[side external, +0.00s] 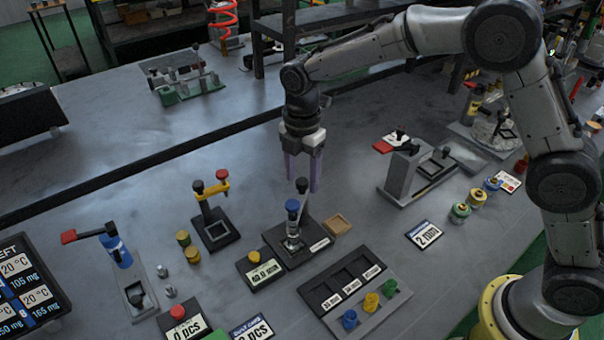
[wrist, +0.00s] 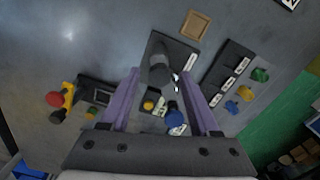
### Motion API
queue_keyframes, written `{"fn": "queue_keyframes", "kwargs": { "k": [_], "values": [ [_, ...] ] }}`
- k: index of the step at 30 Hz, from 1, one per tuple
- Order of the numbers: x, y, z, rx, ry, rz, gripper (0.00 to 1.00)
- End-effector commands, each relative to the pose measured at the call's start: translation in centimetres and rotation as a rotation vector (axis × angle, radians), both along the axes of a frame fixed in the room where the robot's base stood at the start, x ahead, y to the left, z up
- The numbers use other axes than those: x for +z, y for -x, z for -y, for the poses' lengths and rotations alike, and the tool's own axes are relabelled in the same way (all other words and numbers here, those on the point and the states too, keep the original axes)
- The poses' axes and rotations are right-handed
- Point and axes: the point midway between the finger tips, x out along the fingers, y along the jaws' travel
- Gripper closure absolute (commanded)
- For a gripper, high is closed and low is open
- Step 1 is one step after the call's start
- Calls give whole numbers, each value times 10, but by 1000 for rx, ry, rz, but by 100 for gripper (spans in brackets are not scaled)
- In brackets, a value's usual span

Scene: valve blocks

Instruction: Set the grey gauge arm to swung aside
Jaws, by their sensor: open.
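The gauge arm (side external: 300,197) looks dark grey and stands on a post on a black base (side external: 306,247) in the middle of the bench. It has a black cap at the post and a blue knob (side external: 292,206) at its free end, which lies over a silver upright part (side external: 292,242). In the wrist view the arm (wrist: 164,78) runs from the post down to the blue knob (wrist: 174,117). My gripper (side external: 302,187) points down just above the arm, open and empty. Its purple fingers lie on either side of the arm in the wrist view (wrist: 160,78); contact cannot be told.
A yellow arm with a red knob (side external: 221,174) stands to the left. A wooden tray (side external: 337,224) lies right of the base. A slotted block (side external: 355,290) with blue, yellow and green knobs is in front. A grey clamp block (side external: 402,172) stands to the right.

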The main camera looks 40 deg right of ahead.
Motion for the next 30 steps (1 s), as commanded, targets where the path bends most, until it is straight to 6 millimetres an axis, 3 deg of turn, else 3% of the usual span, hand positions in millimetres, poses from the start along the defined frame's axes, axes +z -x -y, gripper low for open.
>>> {"fn": "queue_keyframes", "kwargs": {
  "k": [1,9,12,30],
  "values": [
    [0,0,0,0,0,0,38],
    [0,0,0,0,0,0,86],
    [0,0,0,0,0,0,100],
    [1,0,0,0,0,0,100]
  ]
}}
